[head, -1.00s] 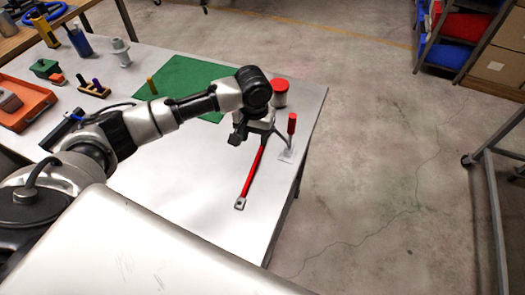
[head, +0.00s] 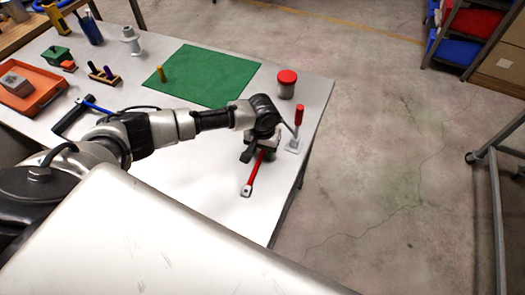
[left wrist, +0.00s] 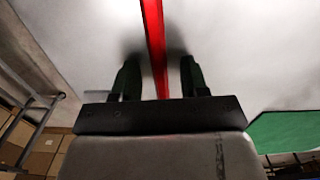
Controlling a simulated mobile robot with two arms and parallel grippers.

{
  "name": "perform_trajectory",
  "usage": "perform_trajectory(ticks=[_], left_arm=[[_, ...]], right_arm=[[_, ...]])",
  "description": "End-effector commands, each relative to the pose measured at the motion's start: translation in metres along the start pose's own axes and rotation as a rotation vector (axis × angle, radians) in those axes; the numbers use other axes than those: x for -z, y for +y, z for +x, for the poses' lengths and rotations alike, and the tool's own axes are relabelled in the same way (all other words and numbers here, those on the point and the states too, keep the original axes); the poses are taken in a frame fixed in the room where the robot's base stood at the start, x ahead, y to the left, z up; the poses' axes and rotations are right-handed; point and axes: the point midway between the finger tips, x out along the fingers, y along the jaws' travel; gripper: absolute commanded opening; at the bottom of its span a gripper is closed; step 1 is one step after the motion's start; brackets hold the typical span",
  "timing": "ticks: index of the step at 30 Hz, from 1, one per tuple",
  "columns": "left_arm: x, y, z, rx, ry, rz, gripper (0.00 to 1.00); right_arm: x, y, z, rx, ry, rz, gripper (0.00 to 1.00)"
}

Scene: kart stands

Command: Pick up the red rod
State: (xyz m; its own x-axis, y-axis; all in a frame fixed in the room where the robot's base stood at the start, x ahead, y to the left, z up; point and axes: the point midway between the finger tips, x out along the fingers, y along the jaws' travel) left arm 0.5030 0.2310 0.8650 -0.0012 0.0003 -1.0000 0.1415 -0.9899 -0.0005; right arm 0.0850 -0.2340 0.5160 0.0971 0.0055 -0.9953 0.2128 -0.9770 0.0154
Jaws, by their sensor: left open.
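The red rod (head: 255,172) lies on the white tabletop near its right edge, with a grey end piece with a hole at its near end. My left gripper (head: 249,152) is over the rod's far part and hides it there. In the left wrist view the rod (left wrist: 153,30) runs between the two dark fingers of the open left gripper (left wrist: 160,75), apart from both. I cannot tell how far the fingertips are above the table. My right gripper is not in view.
Just right of the gripper stands a red-handled item (head: 299,116) on a small base, near the table edge. A red-lidded jar (head: 286,88) stands behind. A green mat (head: 215,70) and an orange tray (head: 45,97) lie farther left. The tabletop left of the rod is clear.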

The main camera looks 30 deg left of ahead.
Motion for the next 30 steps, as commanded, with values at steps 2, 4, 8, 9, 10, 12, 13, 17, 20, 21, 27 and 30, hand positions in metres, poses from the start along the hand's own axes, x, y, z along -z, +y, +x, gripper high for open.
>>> perform_trajectory(ticks=[2,4,8,9,10,12,13,17,20,21,27,30], left_arm=[[0.0,0.0,0.0,0.0,0.0,0.0,0.43],[0.0,0.0,0.0,0.0,0.0,0.0,0.32],[0.0,0.0,-0.001,0.0,0.0,0.0,0.12],[0.0,0.0,-0.001,0.0,0.0,0.0,0.06],[0.0,0.0,-0.001,0.0,0.0,0.0,0.02],[0.0,0.0,-0.001,0.0,0.0,0.0,0.0],[0.0,0.0,-0.001,0.0,0.0,0.0,0.0],[0.001,0.0,-0.001,-0.001,0.001,0.0,0.0],[0.001,0.0,-0.001,-0.001,0.001,0.0,0.0],[0.001,0.0,-0.002,-0.001,0.001,0.0,0.0],[0.001,0.0,-0.016,-0.002,0.003,0.0,0.0],[0.002,0.0,-0.033,-0.003,0.006,0.0,0.0]], right_arm=[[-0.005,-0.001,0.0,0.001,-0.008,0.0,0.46],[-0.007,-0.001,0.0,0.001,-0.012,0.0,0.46],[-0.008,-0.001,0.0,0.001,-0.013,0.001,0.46],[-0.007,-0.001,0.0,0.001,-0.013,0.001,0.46],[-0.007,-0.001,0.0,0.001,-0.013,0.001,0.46],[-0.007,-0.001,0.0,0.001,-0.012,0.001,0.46],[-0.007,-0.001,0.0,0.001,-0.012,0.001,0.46],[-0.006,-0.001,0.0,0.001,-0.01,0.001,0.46],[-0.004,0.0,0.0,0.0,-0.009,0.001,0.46],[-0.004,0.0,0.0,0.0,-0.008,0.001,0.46],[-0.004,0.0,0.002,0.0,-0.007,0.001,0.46],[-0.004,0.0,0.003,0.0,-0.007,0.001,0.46]])
